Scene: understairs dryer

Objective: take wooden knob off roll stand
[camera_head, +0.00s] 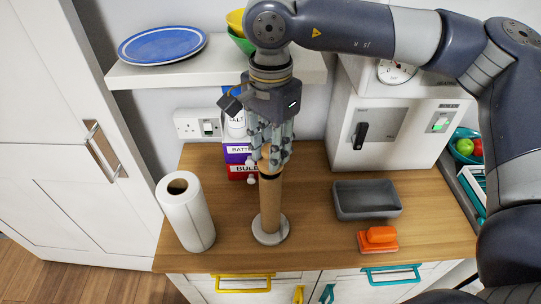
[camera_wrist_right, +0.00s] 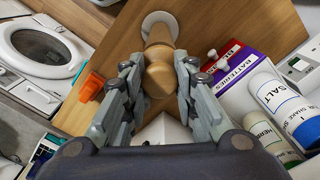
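The roll stand is a brown wooden post (camera_head: 270,200) upright on a round pale base (camera_head: 270,232) on the counter. The wooden knob (camera_wrist_right: 159,78) tops the post; in the head view it is mostly hidden by my fingers. My right gripper (camera_head: 270,158) points down over the post's top. In the right wrist view its two fingers (camera_wrist_right: 160,72) lie on either side of the knob, close against it, and look shut on it. The knob looks seated on the post. My left gripper is not in view.
A paper roll (camera_head: 187,213) stands left of the stand. A grey tray (camera_head: 367,212) and an orange object (camera_head: 378,239) lie to the right. Boxes (camera_head: 239,155) and a salt container (camera_wrist_right: 280,97) stand behind. A shelf (camera_head: 190,69) hangs above; a white appliance (camera_head: 395,135) stands back right.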

